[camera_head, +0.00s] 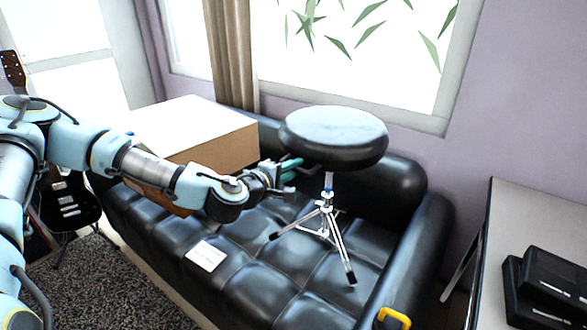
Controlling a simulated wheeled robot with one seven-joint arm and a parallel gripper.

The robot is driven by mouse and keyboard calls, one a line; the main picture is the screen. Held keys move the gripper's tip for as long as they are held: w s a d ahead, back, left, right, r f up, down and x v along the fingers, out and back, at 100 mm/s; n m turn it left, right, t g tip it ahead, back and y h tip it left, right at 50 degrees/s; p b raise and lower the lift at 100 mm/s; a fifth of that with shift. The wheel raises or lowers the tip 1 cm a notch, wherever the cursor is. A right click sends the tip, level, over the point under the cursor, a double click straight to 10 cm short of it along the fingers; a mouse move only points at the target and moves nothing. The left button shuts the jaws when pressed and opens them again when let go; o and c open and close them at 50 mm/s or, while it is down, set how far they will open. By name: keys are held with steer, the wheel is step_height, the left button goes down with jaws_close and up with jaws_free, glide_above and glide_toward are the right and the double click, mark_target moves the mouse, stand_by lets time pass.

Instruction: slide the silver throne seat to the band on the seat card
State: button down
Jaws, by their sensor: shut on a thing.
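The drum throne stands on the black sofa. Its round padded seat (335,138) has a pale silver-grey top and a dark side. My gripper (291,167) reaches in from the left and is shut on the seat's left lower edge; the exact contact is partly hidden. The white seat card (206,255) lies on the sofa cushion left of the tripod. Its print is too small to read, and I cannot make out a band on the post for certain.
A large box (190,130) with a white top sits on the sofa behind my arm. The sofa arm (415,250) rises at the right, with a yellow handle (394,318) near it. A table (530,215) with black cases is at the far right.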

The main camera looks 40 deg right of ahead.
step_height(320, 180, down, 3)
steer(key=shift+r+b, duration=0.1)
steer(key=shift+b, duration=1)
steer(key=c, duration=0.8)
jaws_free()
